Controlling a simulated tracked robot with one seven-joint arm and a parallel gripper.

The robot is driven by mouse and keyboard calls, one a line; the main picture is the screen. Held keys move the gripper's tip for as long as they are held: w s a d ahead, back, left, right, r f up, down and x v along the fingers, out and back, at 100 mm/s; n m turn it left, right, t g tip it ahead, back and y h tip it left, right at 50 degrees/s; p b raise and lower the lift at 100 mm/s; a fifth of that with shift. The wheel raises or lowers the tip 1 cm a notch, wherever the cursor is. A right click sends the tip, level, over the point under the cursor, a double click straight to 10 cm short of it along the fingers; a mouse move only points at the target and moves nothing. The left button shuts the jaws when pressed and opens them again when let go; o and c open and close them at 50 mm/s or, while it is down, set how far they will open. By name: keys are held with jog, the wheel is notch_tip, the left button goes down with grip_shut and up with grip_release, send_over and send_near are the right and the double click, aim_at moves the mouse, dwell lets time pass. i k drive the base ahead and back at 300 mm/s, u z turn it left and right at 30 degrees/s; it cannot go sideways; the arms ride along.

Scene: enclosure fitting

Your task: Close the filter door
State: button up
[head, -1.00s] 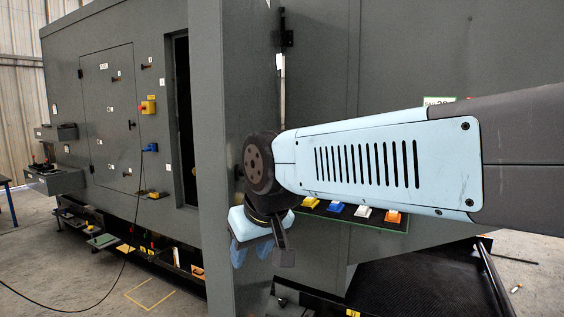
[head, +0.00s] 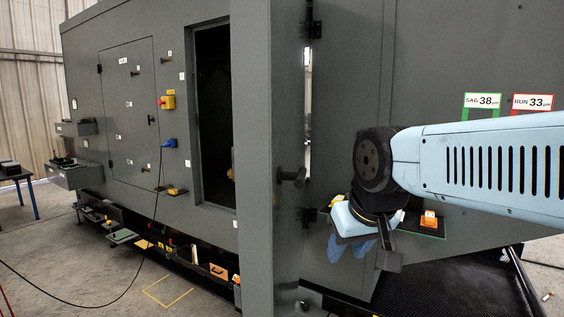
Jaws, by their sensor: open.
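A tall grey door panel (head: 264,140) stands open, swung out from the enclosure wall; no label naming it the filter door is readable. A dark handle (head: 292,176) sticks out near its right side. Left of the panel is a dark, open doorway (head: 213,110), partly hidden by it. Dark hinges (head: 312,29) sit on the wall right of the panel, beside a bright narrow slit.
A green-edged shelf (head: 432,234) with an orange block (head: 429,218) lies behind my gripper. Left on the wall are a shut door (head: 128,90), a yellow switch box (head: 167,102) and a blue plug (head: 169,143) with a hanging cable. Floor at the left is mostly clear.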

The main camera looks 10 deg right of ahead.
aim_at(270, 39)
jog(key=u, duration=0.1)
jog(key=k, duration=0.9)
jog(key=z, duration=0.2)
jog(key=i, duration=0.9)
jog(key=u, duration=0.1)
jog(key=k, duration=1.3)
jog(key=u, duration=0.2)
jog(key=i, duration=0.5)
jog(key=u, duration=0.1)
